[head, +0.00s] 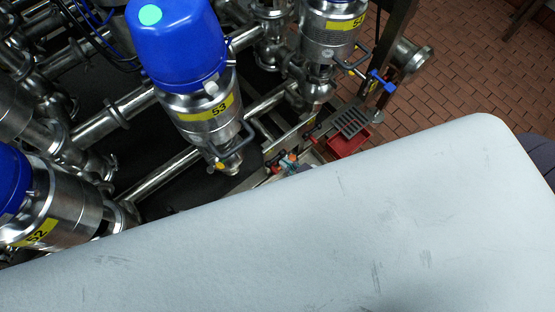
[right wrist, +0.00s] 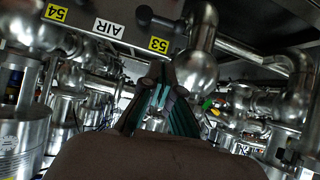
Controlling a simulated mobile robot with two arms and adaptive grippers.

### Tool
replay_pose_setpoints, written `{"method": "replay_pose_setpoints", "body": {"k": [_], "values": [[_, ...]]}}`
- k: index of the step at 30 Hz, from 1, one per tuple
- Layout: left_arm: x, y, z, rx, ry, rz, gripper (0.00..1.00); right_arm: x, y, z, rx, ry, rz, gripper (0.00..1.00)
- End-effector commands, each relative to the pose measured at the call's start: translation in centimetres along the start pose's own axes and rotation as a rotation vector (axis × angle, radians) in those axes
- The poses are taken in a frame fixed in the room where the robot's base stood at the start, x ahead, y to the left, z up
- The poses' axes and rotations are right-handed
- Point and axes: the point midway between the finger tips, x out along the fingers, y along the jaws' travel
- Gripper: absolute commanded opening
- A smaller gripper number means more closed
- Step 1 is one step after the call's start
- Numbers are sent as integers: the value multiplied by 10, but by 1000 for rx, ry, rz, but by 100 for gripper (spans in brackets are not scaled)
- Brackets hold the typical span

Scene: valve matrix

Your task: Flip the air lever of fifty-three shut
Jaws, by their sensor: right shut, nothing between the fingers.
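Valve 53, with a blue cap (head: 177,45) and a yellow 53 label (head: 207,109), stands left of centre in the head view. My right gripper (head: 290,161) shows small to the right of and below it, partly hidden. In the right wrist view its teal-padded fingers (right wrist: 160,97) are shut and empty. Ahead of them is a beam with a yellow 53 plate (right wrist: 158,45) and a white AIR plate (right wrist: 109,28). A dark knob-like part (right wrist: 145,15), perhaps the air lever, is by the 53 plate, apart from the fingers. Its position is unclear.
Valve 52 (head: 62,215) stands at the left and another valve (head: 330,35) at the upper right. A red tray (head: 347,143) lies near the rail. Steel pipes (right wrist: 196,72) crowd around the fingers. Brick floor (head: 470,75) is clear at the right. The lower head view is blocked.

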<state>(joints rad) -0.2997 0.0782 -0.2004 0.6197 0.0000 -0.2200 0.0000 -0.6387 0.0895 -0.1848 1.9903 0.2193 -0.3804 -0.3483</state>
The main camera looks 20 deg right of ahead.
Motion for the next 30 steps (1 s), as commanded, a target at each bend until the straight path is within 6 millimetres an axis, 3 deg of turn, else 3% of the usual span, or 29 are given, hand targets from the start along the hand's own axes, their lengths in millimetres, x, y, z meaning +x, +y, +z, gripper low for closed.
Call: {"method": "replay_pose_setpoints", "body": {"k": [6, 12, 30], "values": [[0, -2, 0, 0, -1, -2, 40, 48, 0, -1, 2, 3, 0, 0], [2, -2, 1, 0, -1, -3, 40, 68, 0, 20, 0, 0, 0, 0], [3, -2, 0, 0, 0, -3, 40, 75, 1, 28, -3, 0, 3, 0]]}}
